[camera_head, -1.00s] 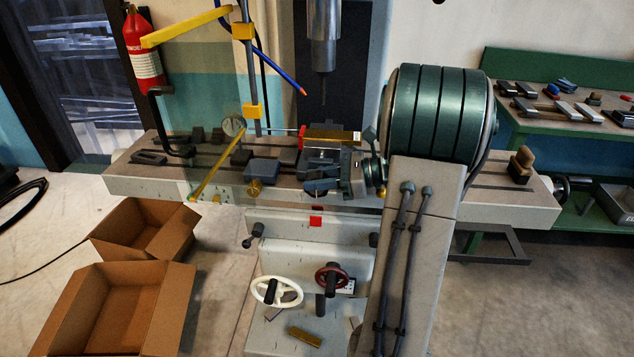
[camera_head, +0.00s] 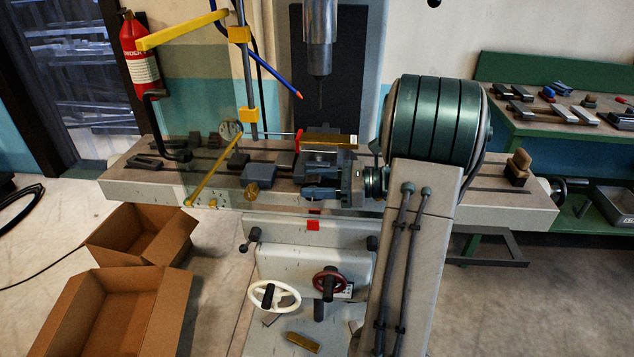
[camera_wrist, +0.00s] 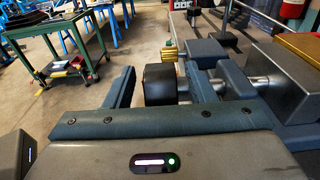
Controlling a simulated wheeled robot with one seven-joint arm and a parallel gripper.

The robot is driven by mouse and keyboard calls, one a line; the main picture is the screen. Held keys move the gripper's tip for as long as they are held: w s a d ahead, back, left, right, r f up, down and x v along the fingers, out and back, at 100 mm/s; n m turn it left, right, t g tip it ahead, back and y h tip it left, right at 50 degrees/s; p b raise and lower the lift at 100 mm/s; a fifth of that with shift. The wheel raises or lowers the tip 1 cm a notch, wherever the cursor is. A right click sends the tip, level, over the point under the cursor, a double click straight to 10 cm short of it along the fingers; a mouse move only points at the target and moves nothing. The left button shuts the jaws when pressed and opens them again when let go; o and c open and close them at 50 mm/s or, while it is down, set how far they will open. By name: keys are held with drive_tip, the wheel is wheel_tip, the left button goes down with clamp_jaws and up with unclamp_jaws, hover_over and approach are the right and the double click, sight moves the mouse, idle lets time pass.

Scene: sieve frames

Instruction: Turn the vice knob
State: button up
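The vice (camera_head: 322,178) sits on the machine table, with a gold-coloured bar (camera_head: 330,139) on top. In the wrist view, the vice knob (camera_wrist: 160,84) is a dark, short cylinder on a metal shaft that runs right to the vice body (camera_wrist: 285,82). My gripper (camera_wrist: 160,70) is open, with one dark finger to the left of the knob and the other to its right. The knob lies between the fingers, with a visible gap on the left; contact on the right cannot be told. In the head view, my arm hides the knob and most of my gripper.
The machine table (camera_head: 120,190) carries several dark blocks and a yellow-jointed guard arm (camera_head: 240,34). A white handwheel (camera_head: 291,305) and a red one (camera_head: 320,283) are below. Cardboard boxes (camera_head: 165,310) stand on the floor at left. A green workbench (camera_head: 560,125) with tools is at right.

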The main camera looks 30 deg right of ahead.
drive_tip(key=v, duration=1.3)
drive_tip(key=shift+s+d, duration=0.2)
drive_tip(key=shift+d, duration=0.15)
